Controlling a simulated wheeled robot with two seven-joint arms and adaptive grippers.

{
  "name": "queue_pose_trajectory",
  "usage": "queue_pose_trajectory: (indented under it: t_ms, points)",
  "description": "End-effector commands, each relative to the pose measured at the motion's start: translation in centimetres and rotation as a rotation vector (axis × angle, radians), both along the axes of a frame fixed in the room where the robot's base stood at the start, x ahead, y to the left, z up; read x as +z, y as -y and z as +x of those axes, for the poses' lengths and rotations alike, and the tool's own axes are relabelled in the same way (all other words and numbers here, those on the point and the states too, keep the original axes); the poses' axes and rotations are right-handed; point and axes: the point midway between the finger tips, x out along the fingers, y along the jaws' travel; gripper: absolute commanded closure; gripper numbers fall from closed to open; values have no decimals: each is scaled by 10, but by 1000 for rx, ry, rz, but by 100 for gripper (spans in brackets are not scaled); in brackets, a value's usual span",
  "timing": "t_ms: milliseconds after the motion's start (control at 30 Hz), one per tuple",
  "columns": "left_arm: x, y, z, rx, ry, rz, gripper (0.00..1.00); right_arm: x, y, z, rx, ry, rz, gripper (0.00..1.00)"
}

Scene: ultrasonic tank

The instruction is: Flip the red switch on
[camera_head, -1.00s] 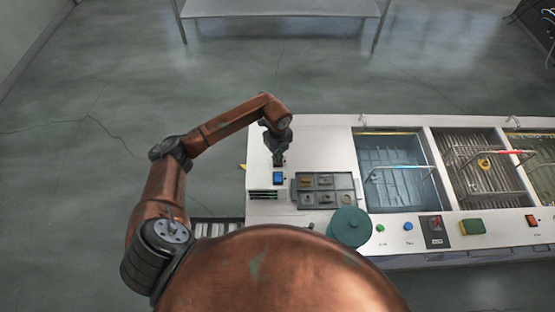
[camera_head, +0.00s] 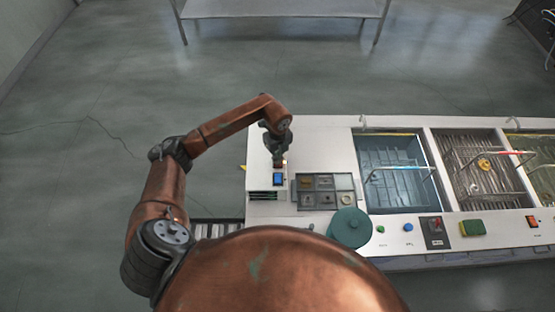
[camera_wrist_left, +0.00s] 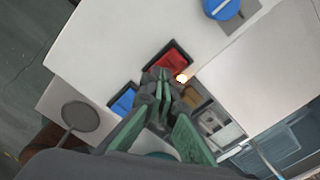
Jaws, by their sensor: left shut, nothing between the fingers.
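The red switch (camera_wrist_left: 174,60) is a red rocker in a dark frame on the white panel (camera_wrist_left: 120,50). In the head view only a small part of the switch (camera_head: 278,164) shows under my left gripper (camera_head: 276,154). In the left wrist view the fingertips of that gripper (camera_wrist_left: 161,74) are together at the near edge of the switch, with nothing between them. They overlap its frame; I cannot tell whether they touch the rocker. A small lamp (camera_wrist_left: 182,78) beside the switch glows bright. My right gripper is not in view.
A blue switch (camera_head: 278,179) sits just nearer than the red one. A grey compartment tray (camera_head: 326,189) with small parts is to the right. A green round lid (camera_head: 349,228) stands in front of it, and water tanks (camera_head: 397,209) lie further right.

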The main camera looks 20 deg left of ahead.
Motion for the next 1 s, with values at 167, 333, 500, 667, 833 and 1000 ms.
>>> queue_pose_trajectory:
  t_ms: [167,333,500,667,833,1000]
  points:
    - [18,0,1,0,3,1,100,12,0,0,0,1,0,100]
    - [31,0,1,0,4,0,100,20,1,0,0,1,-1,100]
    - [44,0,1,0,3,-1,100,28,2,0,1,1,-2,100]
    - [56,0,1,-1,2,0,100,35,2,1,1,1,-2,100]
    - [63,0,1,-1,2,0,100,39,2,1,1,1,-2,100]
    - [62,1,1,-1,2,-1,100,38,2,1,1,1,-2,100]
